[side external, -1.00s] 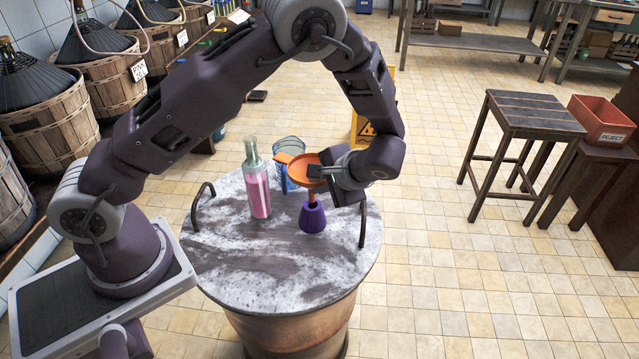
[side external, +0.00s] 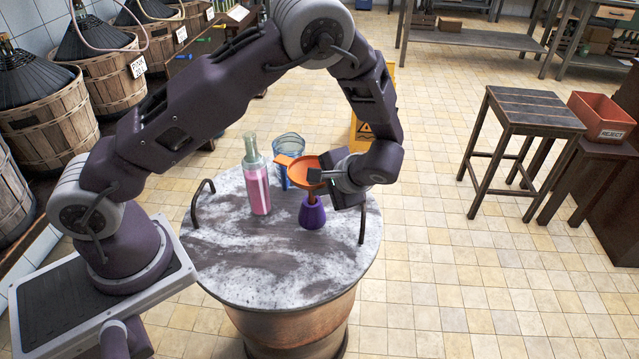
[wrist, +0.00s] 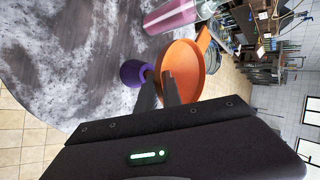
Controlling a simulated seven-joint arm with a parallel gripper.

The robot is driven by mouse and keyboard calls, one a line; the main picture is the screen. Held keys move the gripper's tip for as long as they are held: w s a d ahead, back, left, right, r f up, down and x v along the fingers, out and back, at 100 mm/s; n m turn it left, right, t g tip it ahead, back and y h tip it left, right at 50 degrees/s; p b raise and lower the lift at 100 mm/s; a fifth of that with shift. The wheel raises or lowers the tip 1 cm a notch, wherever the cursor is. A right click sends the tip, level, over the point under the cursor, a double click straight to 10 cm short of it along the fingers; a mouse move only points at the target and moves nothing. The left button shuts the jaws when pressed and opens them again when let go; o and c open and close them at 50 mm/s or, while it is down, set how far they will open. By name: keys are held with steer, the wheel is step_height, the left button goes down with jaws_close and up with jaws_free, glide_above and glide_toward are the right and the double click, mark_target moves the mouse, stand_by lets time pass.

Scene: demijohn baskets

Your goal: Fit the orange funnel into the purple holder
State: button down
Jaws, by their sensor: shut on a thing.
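The orange funnel (side external: 304,170) is upright, its wide bowl facing up and its tab pointing left in the side view. My gripper (side external: 318,178) is shut on the right side of the funnel; in the wrist view the fingers (wrist: 159,90) meet the funnel bowl (wrist: 184,70). The purple holder (side external: 312,214) stands on the round table directly below the funnel, and it also shows in the wrist view (wrist: 131,73). The funnel's stem reaches down to the holder's top. How deep the stem sits in the holder cannot be told.
A bottle of pink liquid (side external: 257,180) stands left of the funnel. A clear bluish container (side external: 289,149) stands behind it. The round marbled table (side external: 265,270) has dark handles (side external: 203,196) at its edge; its front is clear.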

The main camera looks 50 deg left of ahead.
steer(key=shift+f, duration=1.95)
steer(key=c, duration=1.4)
jaws_free()
steer(key=shift+c, duration=0.2)
steer(key=v, duration=0.7)
steer(key=shift+r, duration=0.1)
